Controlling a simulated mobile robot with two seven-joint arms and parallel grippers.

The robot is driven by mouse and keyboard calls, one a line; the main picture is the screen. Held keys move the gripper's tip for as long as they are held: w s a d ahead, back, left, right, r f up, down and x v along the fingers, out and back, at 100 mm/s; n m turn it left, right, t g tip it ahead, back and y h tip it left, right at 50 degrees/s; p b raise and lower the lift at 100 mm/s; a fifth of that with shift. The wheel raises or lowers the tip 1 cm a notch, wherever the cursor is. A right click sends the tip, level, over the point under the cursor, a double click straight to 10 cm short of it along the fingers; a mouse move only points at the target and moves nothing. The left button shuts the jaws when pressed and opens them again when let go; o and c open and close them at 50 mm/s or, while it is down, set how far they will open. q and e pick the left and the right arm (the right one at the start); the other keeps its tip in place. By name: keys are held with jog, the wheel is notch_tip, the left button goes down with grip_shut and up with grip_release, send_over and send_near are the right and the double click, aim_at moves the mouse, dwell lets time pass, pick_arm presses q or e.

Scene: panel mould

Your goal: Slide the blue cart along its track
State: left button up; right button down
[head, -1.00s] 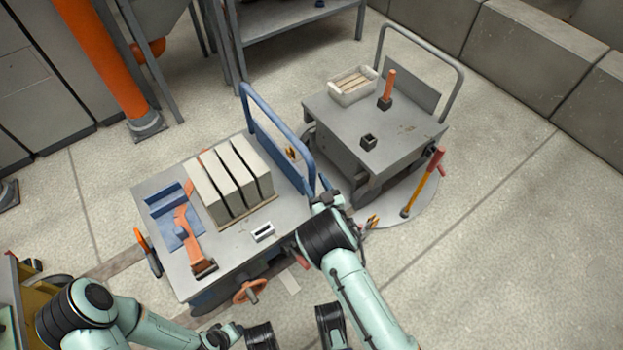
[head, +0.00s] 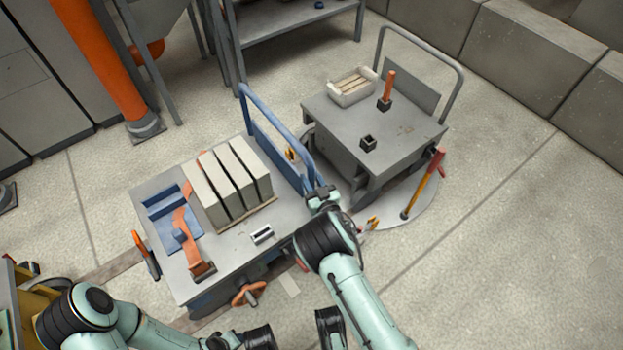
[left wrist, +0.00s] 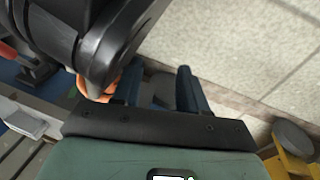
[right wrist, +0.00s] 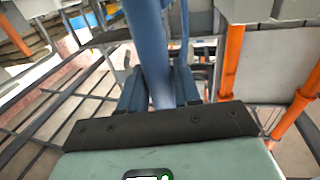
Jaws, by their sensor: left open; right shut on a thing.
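The blue cart (head: 222,262) has a grey top and a tall blue push handle (head: 262,120) at its far right end. A dark track strip (head: 108,268) shows on the floor at the cart's left. My right gripper (head: 322,196) is at the near end of the handle; in the right wrist view its fingers (right wrist: 160,92) are shut on the blue handle post (right wrist: 150,50). My left gripper is low in front of the cart. In the left wrist view its fingers (left wrist: 158,88) are open and empty, with an orange piece partly hidden behind a dark arm part.
The cart carries grey slabs (head: 235,178), an orange strap (head: 187,235) and a small metal block (head: 262,235). An orange handwheel (head: 249,294) sticks out in front. A grey trolley (head: 410,135) stands close behind right, with a red-and-yellow tool (head: 424,185) beside it.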

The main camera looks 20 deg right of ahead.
pick_arm(q)
jog(key=shift+w+d+r+t+p, duration=0.2)
jog(key=shift+w+r+t+p, duration=0.35)
jog(key=shift+w+r, duration=0.7)
pick_arm(e)
jog(key=s+a, duration=0.4)
jog(key=a, duration=0.7)
jog(key=s+a, duration=0.4)
jog(key=a, duration=0.8)
jog(key=shift+s, duration=0.25)
pick_arm(q)
jog(key=shift+f, duration=0.1)
pick_arm(e)
jog(key=shift+a, duration=0.25)
jog(key=c, duration=0.9)
grip_release()
jog(key=shift+c, duration=0.2)
